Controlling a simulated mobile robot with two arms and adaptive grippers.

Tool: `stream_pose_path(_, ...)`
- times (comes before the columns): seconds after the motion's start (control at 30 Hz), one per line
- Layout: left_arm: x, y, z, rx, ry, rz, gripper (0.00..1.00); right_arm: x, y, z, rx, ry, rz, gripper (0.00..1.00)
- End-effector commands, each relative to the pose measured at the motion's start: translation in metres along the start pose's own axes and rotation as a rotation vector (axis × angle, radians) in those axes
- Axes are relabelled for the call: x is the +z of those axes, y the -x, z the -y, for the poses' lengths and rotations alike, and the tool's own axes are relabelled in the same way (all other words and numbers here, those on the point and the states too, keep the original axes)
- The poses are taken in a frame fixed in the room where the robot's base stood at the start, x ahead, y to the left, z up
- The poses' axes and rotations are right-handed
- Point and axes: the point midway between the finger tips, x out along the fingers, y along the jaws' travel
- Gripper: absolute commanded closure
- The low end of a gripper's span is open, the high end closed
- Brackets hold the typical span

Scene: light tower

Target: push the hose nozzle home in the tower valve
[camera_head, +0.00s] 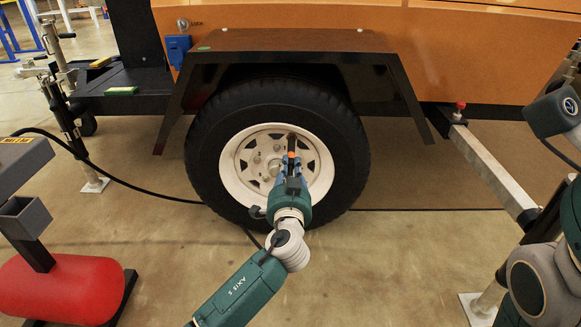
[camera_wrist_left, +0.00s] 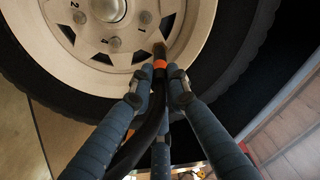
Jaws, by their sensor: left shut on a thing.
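The hose nozzle (camera_head: 291,146) has a dark body, a brassy tip and an orange band; it also shows in the left wrist view (camera_wrist_left: 160,58). My left gripper (camera_head: 289,172) is shut on the nozzle, with its blue-grey fingers around it behind the orange band. The nozzle points at the upper part of the white wheel rim (camera_head: 235,180). In the left wrist view the tip lies over the rim close to a slot near the mark "1". I cannot make out the valve, and I cannot tell whether the tip touches anything. My right gripper is out of view.
The black tyre (camera_head: 345,150) sits under a dark fender (camera_head: 290,40) on the orange tower body (camera_head: 470,50). A black hose (camera_head: 130,184) runs along the floor. A red tank (camera_head: 60,290) stands at left, and a metal outrigger (camera_head: 490,165) at right.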

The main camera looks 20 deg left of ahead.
Motion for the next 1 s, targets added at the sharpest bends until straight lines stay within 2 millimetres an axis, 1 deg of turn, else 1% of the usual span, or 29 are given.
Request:
stream_pose_path(0.13,0.000,-0.003,0.001,-0.001,0.000,-0.001,1.00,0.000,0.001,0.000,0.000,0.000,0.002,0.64)
stream_pose_path(0.17,0.000,-0.003,0.001,-0.001,0.000,-0.001,0.82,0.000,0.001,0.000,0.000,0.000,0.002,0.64)
stream_pose_path(0.2,-0.001,-0.003,0.001,-0.001,0.000,-0.001,0.74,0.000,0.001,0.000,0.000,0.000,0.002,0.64)
stream_pose_path(0.27,-0.001,-0.003,0.001,-0.001,0.000,-0.001,0.62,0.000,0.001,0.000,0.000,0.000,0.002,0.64)
stream_pose_path(0.53,0.000,-0.002,0.000,0.000,0.000,0.000,0.62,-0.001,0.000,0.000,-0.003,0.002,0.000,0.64)
stream_pose_path(0.67,0.000,0.005,-0.001,0.001,0.001,-0.001,0.62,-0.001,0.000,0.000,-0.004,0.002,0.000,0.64)
stream_pose_path(0.77,0.001,0.019,-0.002,0.003,0.002,0.000,0.62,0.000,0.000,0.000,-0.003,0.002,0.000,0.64)
stream_pose_path(1.0,0.001,0.071,-0.001,0.003,0.002,0.000,0.62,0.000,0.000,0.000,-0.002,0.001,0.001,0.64)
